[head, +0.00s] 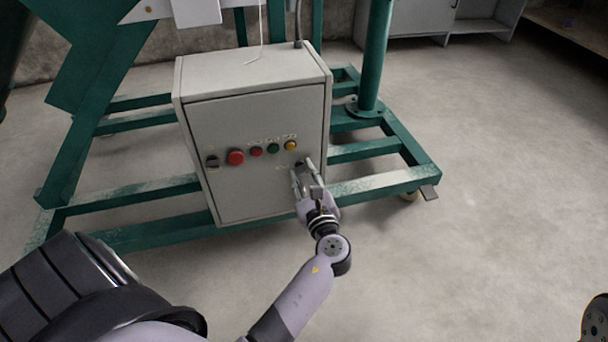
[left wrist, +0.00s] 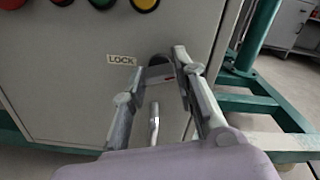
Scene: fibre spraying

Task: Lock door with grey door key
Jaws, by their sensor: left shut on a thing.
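A grey control cabinet (head: 250,185) stands on a green frame, its door facing me. My left gripper (head: 301,168) is at the right side of the door, below the yellow button. In the left wrist view, my left gripper (left wrist: 161,68) is shut on a small grey piece, the grey door key (left wrist: 158,76), just right of the LOCK label (left wrist: 121,60). The fingers hide much of the key and the keyhole, so I cannot tell how far in the key is. The door looks closed. My right gripper is not in view.
A row of controls, with a red button (head: 235,157) and a yellow button (head: 291,145), runs above the lock. Green beams (head: 385,188) of the frame lie behind and beside the cabinet. The concrete floor (head: 500,190) at the right is clear.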

